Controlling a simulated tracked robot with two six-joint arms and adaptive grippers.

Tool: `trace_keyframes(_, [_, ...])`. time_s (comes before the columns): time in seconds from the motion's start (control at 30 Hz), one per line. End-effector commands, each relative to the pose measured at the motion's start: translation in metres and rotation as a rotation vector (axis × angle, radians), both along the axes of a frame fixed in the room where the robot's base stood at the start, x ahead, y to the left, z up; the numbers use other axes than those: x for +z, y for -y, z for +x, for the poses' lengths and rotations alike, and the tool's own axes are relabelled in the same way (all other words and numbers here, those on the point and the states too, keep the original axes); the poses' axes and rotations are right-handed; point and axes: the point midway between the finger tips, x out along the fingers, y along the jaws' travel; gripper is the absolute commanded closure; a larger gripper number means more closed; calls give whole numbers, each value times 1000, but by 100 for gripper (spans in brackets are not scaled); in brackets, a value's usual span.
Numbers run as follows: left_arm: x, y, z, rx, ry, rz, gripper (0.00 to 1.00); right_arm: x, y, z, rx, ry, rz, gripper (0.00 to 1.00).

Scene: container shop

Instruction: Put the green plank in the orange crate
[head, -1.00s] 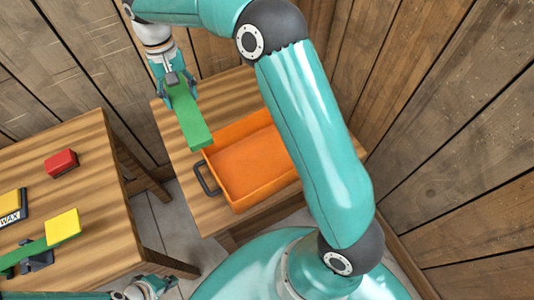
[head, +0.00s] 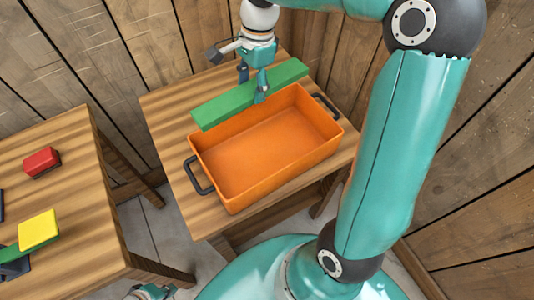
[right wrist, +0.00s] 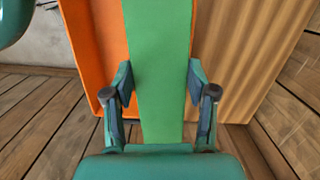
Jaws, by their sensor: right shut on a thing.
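The green plank (head: 215,110) is held near its middle by my right gripper (head: 256,88), level along the back long side of the orange crate (head: 240,208). I cannot tell whether it touches the rim. In the right wrist view the plank (right wrist: 160,60) runs between the two fingers of my right gripper (right wrist: 160,90), with the crate wall (right wrist: 95,45) to its left and wood to its right. The crate is empty and has dark handles at both ends. Only a bit of my left arm's end (head: 152,291) shows at the bottom edge; its fingers are unclear.
The crate stands on a wooden table (head: 165,105). A second wooden table (head: 85,225) at the left bears a red block (head: 41,161) and a yellow block (head: 38,229) over a green strip. Plank walls close in the back and right.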

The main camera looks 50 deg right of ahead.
Motion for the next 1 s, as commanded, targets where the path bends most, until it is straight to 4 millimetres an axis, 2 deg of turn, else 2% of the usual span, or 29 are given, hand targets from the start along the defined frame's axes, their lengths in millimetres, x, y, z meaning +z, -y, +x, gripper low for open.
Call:
trace_keyframes(0.17, [-4,0,0,0,0,0,100,-22,4,-8,-69,-6,4,86])
trace_keyframes(0.6, [-6,0,0,0,0,0,100,-132,4,-8,-64,-7,3,86])
trace_keyframes(0.7, [-6,0,0,0,0,0,100,-148,3,-7,-64,-5,4,86])
trace_keyframes(1.0, [-5,0,0,0,0,0,100,-174,3,-8,-63,-6,3,86])
